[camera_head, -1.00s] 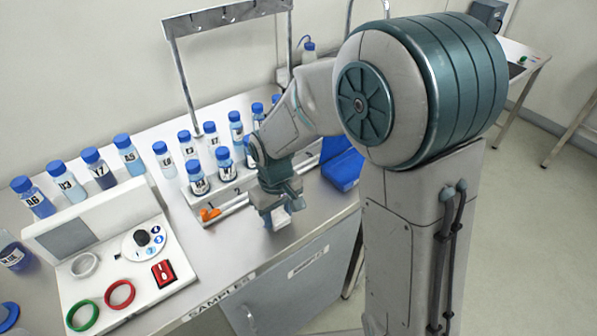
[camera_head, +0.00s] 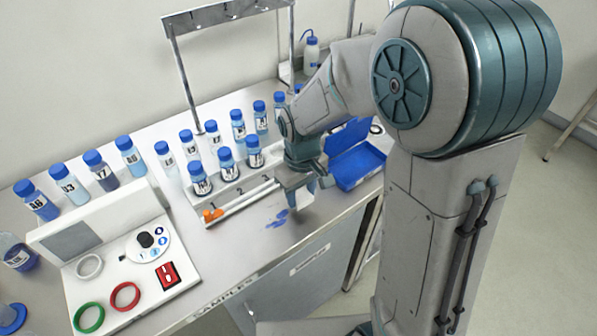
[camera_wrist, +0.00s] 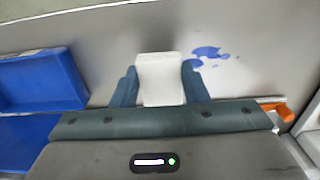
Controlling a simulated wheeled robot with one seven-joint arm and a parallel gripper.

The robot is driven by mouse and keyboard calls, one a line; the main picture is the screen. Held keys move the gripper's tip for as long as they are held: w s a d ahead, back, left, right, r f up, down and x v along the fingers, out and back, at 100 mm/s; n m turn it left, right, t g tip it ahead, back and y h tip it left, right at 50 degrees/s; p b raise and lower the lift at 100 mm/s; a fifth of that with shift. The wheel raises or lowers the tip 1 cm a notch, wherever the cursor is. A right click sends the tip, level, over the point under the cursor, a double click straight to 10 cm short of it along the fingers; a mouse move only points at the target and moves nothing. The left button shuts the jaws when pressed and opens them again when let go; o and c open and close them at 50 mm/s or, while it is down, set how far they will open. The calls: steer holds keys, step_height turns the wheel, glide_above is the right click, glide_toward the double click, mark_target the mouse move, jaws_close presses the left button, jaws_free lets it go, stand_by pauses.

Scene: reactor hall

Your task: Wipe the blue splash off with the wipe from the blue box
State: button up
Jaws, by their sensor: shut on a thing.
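My gripper (camera_head: 304,190) is shut on a white wipe (camera_wrist: 160,76), which shows between its two fingers in the wrist view. The blue splash (camera_head: 277,219) lies on the bench top as a few irregular spots. In the wrist view the splash (camera_wrist: 209,54) is just to the right of the wipe and apart from it. In the head view the gripper is to the right of the splash, close over the bench. The blue box (camera_head: 360,165) stands open at the right on the bench; it also shows at the left of the wrist view (camera_wrist: 40,80).
A white panel (camera_head: 118,250) with rings and a red switch is at the left. The bench's front edge is close to the gripper.

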steer(key=shift+r+p, duration=1.35)
steer(key=shift+r, duration=0.8)
steer(key=shift+w+d, duration=0.1)
